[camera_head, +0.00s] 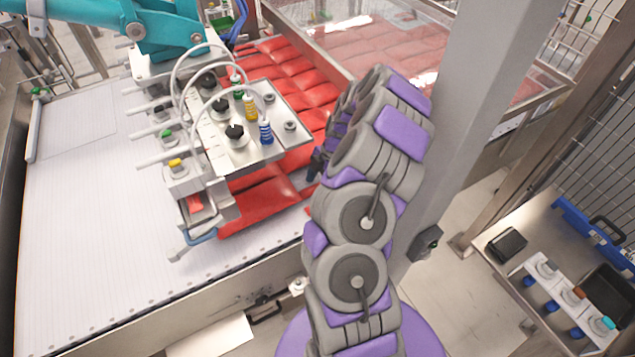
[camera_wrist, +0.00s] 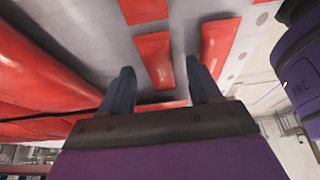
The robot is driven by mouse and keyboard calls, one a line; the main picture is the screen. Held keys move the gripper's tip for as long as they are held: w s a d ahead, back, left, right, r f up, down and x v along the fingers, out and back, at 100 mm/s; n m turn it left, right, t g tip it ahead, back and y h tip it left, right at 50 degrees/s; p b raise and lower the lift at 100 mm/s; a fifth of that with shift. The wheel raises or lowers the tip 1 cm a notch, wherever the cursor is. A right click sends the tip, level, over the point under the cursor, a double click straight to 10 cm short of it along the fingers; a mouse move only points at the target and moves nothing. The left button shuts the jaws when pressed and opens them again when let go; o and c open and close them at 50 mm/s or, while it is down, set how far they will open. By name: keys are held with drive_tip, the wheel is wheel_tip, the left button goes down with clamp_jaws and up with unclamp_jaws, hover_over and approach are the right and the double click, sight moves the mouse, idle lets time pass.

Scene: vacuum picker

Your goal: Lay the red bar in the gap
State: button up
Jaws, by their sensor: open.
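My gripper (camera_head: 317,163) is beside the right edge of the picker head in the head view, partly hidden by my arm. In the wrist view its two dark fingers (camera_wrist: 158,76) stand apart, with no bar clearly held between them. Beyond them, a red bar (camera_wrist: 155,58) and another red bar (camera_wrist: 219,42) show against a grey surface, with grey between them. A third red piece (camera_wrist: 143,10) shows at the top edge. I cannot tell which bar or which gap the task means. In the head view a small red piece (camera_head: 195,203) shows under the picker's near corner.
The picker head (camera_head: 268,122), with hoses and suction fittings, hangs over rows of red packs (camera_head: 285,65) on the white belt (camera_head: 85,215). A grey post (camera_head: 470,110) stands right of my arm. A side table (camera_head: 520,235) holds several small items. The belt's left part is clear.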

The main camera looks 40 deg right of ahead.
drive_tip(key=p+v, duration=0.1)
drive_tip(key=v, duration=1.6)
drive_tip(key=shift+p, duration=0.35)
drive_tip(key=shift+d+f, duration=0.1)
